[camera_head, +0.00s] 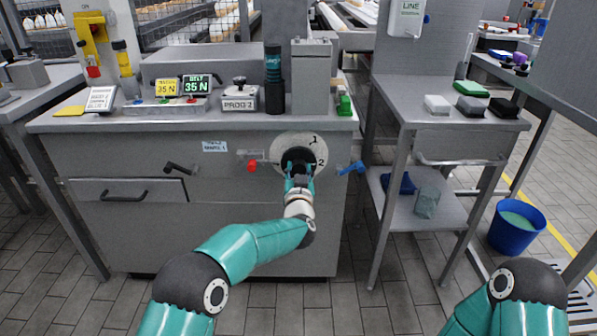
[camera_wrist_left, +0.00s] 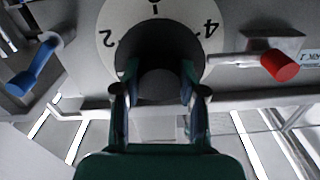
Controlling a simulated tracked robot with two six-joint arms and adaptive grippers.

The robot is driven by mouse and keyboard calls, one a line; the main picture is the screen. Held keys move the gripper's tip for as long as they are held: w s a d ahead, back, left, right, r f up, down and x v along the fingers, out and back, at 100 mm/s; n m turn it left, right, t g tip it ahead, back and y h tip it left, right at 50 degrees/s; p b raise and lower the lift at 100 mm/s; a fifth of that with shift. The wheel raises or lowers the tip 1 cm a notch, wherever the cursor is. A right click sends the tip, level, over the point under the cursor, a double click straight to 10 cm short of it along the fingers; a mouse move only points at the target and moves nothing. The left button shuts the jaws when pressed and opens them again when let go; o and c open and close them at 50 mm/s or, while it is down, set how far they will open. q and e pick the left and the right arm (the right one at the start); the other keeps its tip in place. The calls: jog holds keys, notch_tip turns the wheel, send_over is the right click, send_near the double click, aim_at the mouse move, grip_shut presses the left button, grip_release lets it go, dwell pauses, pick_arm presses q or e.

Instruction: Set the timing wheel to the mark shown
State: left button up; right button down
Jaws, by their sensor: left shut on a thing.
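The timing wheel is a pale disc (camera_head: 318,147) with dark numerals on the front of the grey cabinet. In the head view a 1 shows near its top right and a 2 at its right. In the left wrist view the disc (camera_wrist_left: 133,22) shows upside down, with 2, 1 and 4. Its dark round hub (camera_wrist_left: 158,56) sits in the middle. My left gripper (camera_head: 300,178) is at the hub. In the left wrist view its fingers (camera_wrist_left: 158,80) are shut on the hub from both sides. The hub's lower part is partly hidden. My right gripper is out of view.
A red-tipped lever (camera_head: 252,166) and a blue lever (camera_head: 352,168) flank the wheel closely. A small label (camera_head: 215,146), too small to read surely, is left of it. A drawer (camera_head: 130,190) and a side table (camera_head: 440,118) are nearby. A blue bucket (camera_head: 517,232) stands right.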

pick_arm(q)
jog(key=n+b, duration=0.2)
jog(key=n, duration=0.2)
jog(key=shift+f+n+b, duration=0.15)
jog(key=shift+n+b, duration=0.15)
jog(key=shift+b, duration=0.05)
jog(key=shift+d+n+b, duration=0.1)
jog(key=shift+n+b, duration=1.2)
jog(key=shift+n, duration=1.2)
jog(key=o, duration=1.1)
jog(key=shift+o, duration=0.2)
jog(key=shift+s, duration=0.1)
jog(key=s, duration=1.1)
jog(key=shift+s, duration=0.4)
